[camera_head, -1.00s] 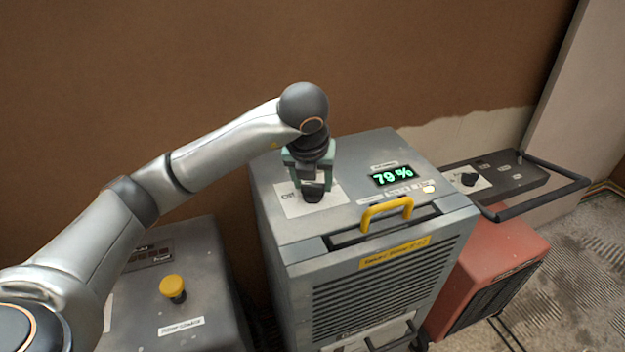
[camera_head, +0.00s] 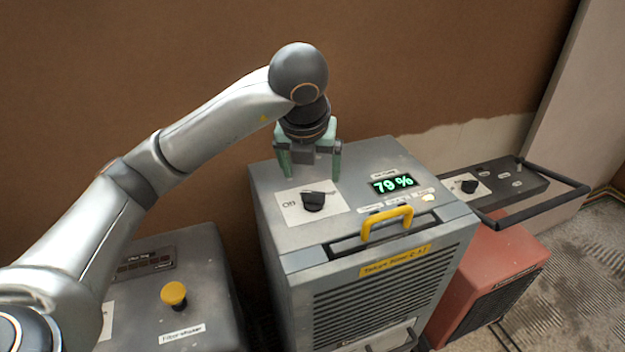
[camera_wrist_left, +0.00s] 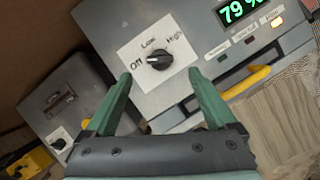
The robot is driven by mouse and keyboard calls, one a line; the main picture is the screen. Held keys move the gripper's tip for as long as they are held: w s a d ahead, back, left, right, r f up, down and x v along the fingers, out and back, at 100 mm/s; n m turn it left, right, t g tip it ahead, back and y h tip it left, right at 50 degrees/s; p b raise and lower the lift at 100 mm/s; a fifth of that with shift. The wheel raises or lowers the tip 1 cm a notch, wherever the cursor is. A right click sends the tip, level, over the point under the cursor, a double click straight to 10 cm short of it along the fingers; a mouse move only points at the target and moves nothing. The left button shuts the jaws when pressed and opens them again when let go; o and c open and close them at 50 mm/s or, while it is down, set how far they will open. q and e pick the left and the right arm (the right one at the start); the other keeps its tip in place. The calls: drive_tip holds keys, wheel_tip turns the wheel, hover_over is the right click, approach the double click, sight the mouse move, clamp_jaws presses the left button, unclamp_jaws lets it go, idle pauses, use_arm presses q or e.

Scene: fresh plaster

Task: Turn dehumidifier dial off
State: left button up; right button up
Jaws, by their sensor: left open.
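The dehumidifier (camera_head: 290,245) is a grey box with a green display (camera_head: 394,184) reading 79 %. Its black dial (camera_head: 313,200) sits on a white label plate on top. In the left wrist view the dial (camera_wrist_left: 161,58) has its white mark on the left end, toward the word Off; Low and High are the other labels. My left gripper (camera_head: 310,174) is open and empty, raised above and behind the dial. Its green fingers (camera_wrist_left: 159,80) are spread apart in the wrist view, with the dial beyond them and clear of both. My right gripper is not in view.
A yellow handle (camera_head: 387,222) stands up from the dehumidifier's front edge. At left is a grey box with a yellow knob (camera_head: 174,294). At right is a red machine (camera_head: 490,275) with its own black dial (camera_head: 469,186) and a black bar. A brown wall is behind.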

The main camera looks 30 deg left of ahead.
use_arm(q)
drive_tip(key=p+v, duration=0.1)
drive_tip(key=v, duration=0.3)
drive_tip(key=shift+s+r, duration=0.1)
drive_tip(key=shift+r, duration=0.2)
idle(0.3)
